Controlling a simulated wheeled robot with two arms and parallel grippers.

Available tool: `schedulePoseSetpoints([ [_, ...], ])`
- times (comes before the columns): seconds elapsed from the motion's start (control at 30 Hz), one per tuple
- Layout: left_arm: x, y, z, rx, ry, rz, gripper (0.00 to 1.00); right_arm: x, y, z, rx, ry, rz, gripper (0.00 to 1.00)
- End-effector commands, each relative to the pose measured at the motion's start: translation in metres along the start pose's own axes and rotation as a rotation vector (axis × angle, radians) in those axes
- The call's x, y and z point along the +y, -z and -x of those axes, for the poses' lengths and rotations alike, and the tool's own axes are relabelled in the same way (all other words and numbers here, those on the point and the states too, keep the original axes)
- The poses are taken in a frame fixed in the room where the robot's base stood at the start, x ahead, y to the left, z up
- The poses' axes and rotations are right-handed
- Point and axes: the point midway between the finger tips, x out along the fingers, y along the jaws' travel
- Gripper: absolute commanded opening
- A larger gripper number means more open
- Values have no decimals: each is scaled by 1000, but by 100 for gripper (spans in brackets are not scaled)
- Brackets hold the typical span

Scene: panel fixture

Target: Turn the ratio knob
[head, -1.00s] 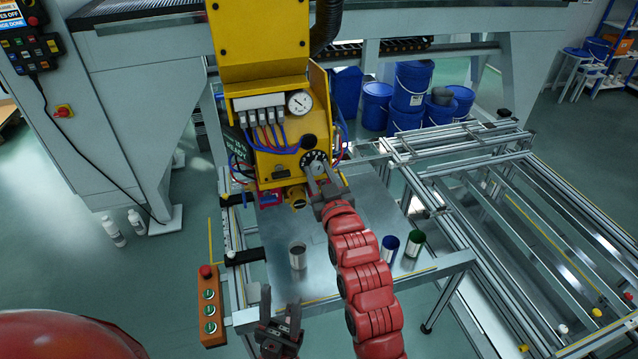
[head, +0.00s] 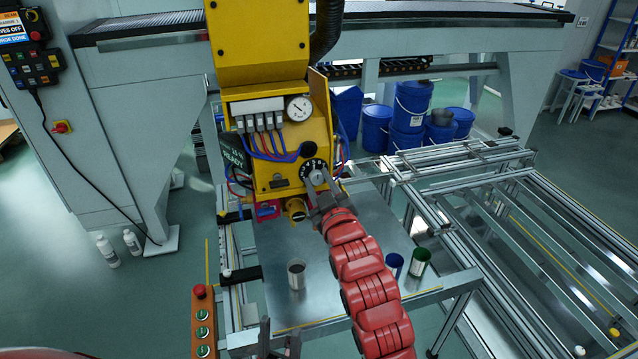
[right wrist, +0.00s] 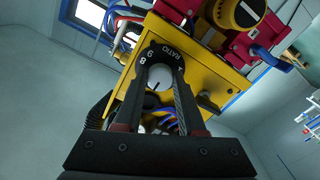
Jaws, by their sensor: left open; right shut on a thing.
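The ratio knob (head: 317,177) is a light round knob in a dark dial marked with numbers, low on the right of the yellow machine head. My left gripper (head: 278,335) is open and empty at the bottom of the head view, below the metal plate and partly cut off by the frame.
A metal cup (head: 296,274), a blue cup (head: 392,265) and a green cup (head: 419,261) stand on the metal plate (head: 345,290). An orange button box (head: 203,325) is at the lower left. A pressure gauge (head: 299,108) and hoses are above the knob.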

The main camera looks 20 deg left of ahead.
Motion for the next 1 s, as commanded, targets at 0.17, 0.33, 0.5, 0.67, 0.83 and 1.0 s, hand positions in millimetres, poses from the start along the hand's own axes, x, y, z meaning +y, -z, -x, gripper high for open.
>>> schedulePoseSetpoints([
  [0.17, 0, 0, 0, 0, 0, 0, 50, 0, 1, 0, 1, -1, -1, 57],
  [0.33, 0, 0, 0, 0, 0, 0, 50, 0, 0, 0, 1, 0, -1, 69],
  [0.5, 0, 0, 0, 0, 0, 0, 50, 0, 0, 0, 1, 0, -1, 69],
  [0.67, 0, -1, 4, 0, 0, 0, 50, -1, -2, 8, 0, 0, -1, 69],
  [0.83, 1, -2, 13, 0, 0, 0, 50, -1, -3, 33, 2, -1, 0, 69],
  [1.0, 1, -4, 24, 0, 0, 0, 50, -1, -4, 67, 1, -1, 0, 69],
])
